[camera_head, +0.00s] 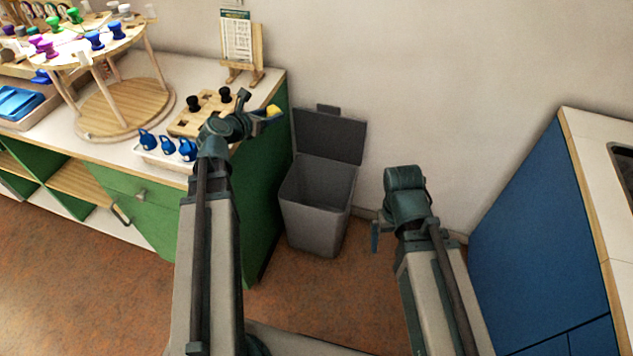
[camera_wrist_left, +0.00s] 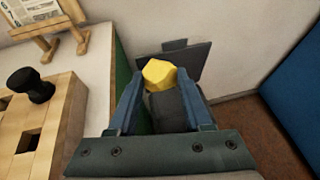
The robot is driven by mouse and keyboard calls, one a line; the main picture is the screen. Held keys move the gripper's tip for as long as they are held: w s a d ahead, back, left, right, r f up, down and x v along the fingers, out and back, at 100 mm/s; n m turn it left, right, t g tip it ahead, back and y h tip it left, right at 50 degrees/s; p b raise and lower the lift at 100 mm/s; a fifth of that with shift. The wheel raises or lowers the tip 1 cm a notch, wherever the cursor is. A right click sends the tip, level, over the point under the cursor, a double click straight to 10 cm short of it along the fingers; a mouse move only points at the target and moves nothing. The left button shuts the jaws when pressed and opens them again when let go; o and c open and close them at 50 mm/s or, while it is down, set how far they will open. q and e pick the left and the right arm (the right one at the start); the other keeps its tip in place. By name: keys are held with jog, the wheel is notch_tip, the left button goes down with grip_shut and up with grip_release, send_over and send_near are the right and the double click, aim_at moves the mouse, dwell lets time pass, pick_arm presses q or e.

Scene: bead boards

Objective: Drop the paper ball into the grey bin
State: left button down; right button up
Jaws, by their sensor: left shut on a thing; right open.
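The paper ball is a yellow crumpled lump; in the left wrist view the paper ball (camera_wrist_left: 159,73) sits between the fingertips of my left gripper (camera_wrist_left: 160,85). In the head view the paper ball (camera_head: 273,111) shows at the tip of my left gripper (camera_head: 268,114), near the counter's right edge. My left gripper is shut on it. The grey bin (camera_head: 315,205) stands on the floor to the right of the green cabinet, its lid (camera_head: 330,135) raised. The bin is partly hidden behind the ball in the wrist view. My right gripper (camera_head: 378,228) is open and empty, right of the bin.
A green cabinet (camera_head: 268,190) borders the bin on the left. A blue cabinet (camera_head: 540,230) stands at right. Floor in front of the bin is clear.

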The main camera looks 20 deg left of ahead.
pick_arm(q)
jog(key=w+d+f+b, duration=0.3)
jog(key=w+f+b, duration=0.1)
jog(key=f+b, duration=0.5)
jog(key=w+d+f+b, duration=0.3)
jog(key=w+f+b, duration=0.1)
jog(key=f+b, duration=0.6)
jog(key=w+d+f+b, duration=0.3)
jog(key=d+f+b, duration=0.1)
jog(key=f+b, duration=0.6)
jog(key=shift+w+f+n+y, duration=0.3)
jog(key=shift+w+f, duration=0.1)
jog(key=shift+f, duration=0.9)
notch_tip(320, 180, down, 6)
jog(key=b, duration=0.6)
jog(key=shift+c, duration=1.2)
grip_release()
jog(key=p+v, duration=0.5)
jog(key=v, duration=0.9)
